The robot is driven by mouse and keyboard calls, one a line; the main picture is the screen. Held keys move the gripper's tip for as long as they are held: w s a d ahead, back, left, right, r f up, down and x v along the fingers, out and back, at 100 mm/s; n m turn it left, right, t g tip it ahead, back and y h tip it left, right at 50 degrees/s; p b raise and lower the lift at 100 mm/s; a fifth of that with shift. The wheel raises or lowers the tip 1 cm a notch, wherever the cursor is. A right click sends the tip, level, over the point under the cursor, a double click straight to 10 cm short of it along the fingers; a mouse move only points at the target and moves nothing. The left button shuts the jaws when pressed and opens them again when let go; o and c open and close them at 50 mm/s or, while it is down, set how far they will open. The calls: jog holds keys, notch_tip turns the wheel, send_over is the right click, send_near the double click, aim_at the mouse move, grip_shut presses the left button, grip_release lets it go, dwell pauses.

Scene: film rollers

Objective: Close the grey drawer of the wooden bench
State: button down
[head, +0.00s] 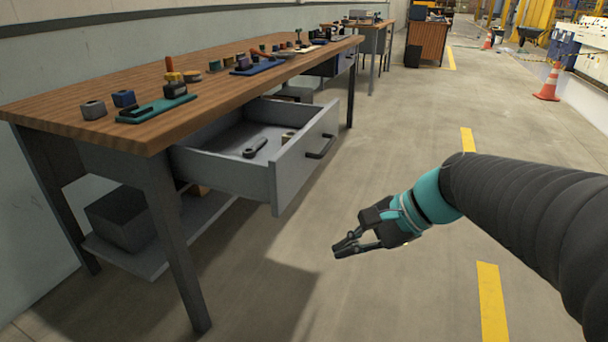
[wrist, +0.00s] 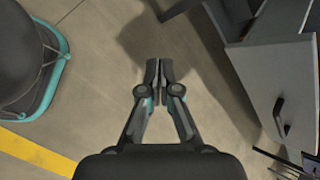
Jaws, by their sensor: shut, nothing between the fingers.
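The grey drawer (head: 304,160) of the wooden bench (head: 75,100) stands pulled out, with a dark bar handle (head: 321,148) on its front. A dark wrench-like tool (head: 255,148) and a small brownish part lie inside it. My gripper (head: 340,248) is shut and empty, in front of the drawer and lower than its handle, apart from it. In the wrist view my fingertips (wrist: 159,68) are together over bare floor. The drawer front (wrist: 275,85) and its handle (wrist: 280,117) show to the right there.
Several small parts and a teal tray (head: 155,109) lie on the bench top. A grey box (head: 120,218) stands on the lower shelf. The floor between my gripper and the drawer is clear. An orange cone (head: 548,82) stands far off at right.

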jog(key=w+m+t+y+b, duration=0.1)
jog(key=w+m+y+b, duration=0.2)
jog(key=w+m+y, duration=0.5)
jog(key=m+t+b, duration=0.2)
jog(key=m+t, duration=0.1)
send_near(289, 169)
jog(key=b+x, duration=0.1)
jog(key=x, duration=0.5)
jog(key=shift+s, duration=0.2)
jog(key=shift+w+a, duration=0.25)
jog(key=shift+a, duration=0.4)
jog(key=shift+d, duration=0.15)
